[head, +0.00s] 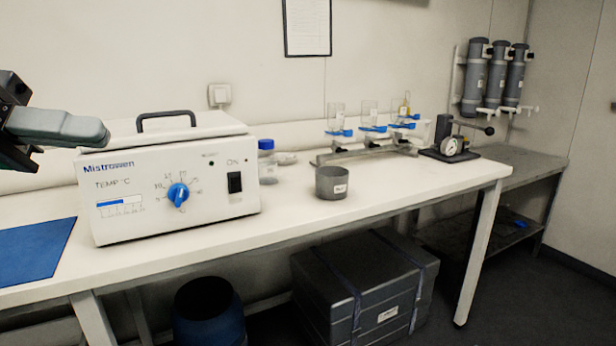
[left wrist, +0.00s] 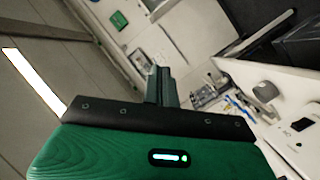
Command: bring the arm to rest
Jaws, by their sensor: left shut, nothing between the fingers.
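My left gripper (head: 98,132) comes in from the left edge in the head view. It hangs in the air by the upper left of the white incubator (head: 180,190), in front of the wall. Its fingers are shut with nothing between them. The left wrist view shows the closed dark fingers of the left gripper (left wrist: 160,85) beyond the green housing, with the room tilted behind them. The incubator's blue dial, black switch and top handle show in the head view. My right gripper is not in view.
The white bench (head: 290,215) holds a blue mat (head: 35,248), a blue-capped bottle (head: 266,162), a grey cup (head: 331,183), a filter rack (head: 370,150) and a gauge stand (head: 452,147). A dark case (head: 365,290) and a blue bin (head: 208,315) stand below. The bench's front middle is clear.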

